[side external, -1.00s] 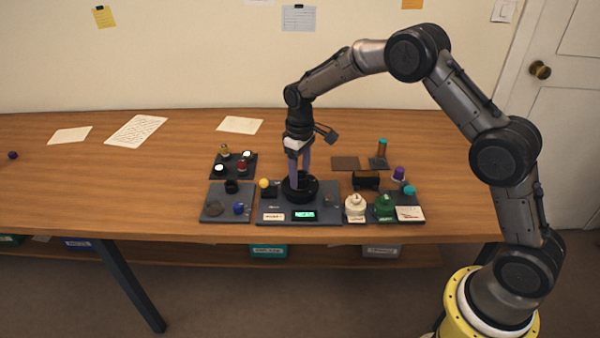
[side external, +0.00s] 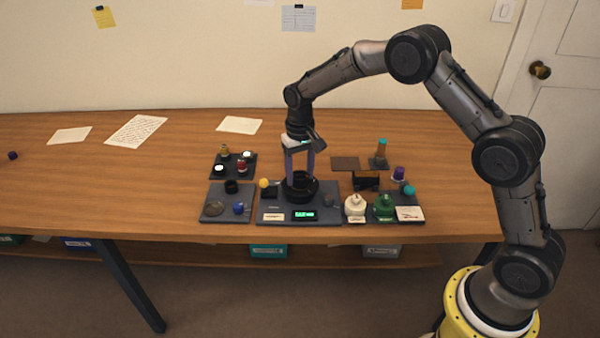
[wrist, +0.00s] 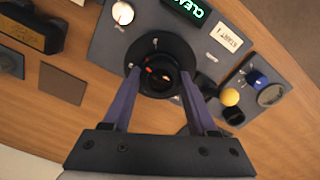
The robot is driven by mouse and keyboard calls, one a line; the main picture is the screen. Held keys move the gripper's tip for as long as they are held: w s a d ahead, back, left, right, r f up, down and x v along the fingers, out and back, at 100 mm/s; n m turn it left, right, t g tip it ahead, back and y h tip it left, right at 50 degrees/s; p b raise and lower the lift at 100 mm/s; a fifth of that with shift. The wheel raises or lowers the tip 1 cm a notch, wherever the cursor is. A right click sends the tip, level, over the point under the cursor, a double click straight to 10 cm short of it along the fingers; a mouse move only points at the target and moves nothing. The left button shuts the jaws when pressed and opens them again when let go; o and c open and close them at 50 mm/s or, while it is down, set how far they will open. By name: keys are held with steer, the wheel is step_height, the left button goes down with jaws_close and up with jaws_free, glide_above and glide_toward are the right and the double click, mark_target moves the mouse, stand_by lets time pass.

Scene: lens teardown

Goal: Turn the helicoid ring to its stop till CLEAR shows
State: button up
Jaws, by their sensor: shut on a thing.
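The black helicoid ring (side external: 301,194) sits upright on a dark grey base plate (side external: 330,216). In the wrist view the ring (wrist: 160,42) is round, with orange glints inside its bore. My gripper (side external: 300,181) points down, its purple fingers on opposite sides of the ring and shut on it; the fingers also show in the wrist view (wrist: 161,78). The display (side external: 304,215) on the plate's front shows green text on black.
A yellow ball-like knob (wrist: 230,97) and a blue knob (wrist: 257,80) lie close to the ring. The table's left is mostly clear.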

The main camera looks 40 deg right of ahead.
mark_target(300, 175)
steer(key=shift+r, duration=0.1)
steer(key=o, duration=1.4)
step_height(300, 175, up, 14)
steer(key=shift+f, duration=0.1)
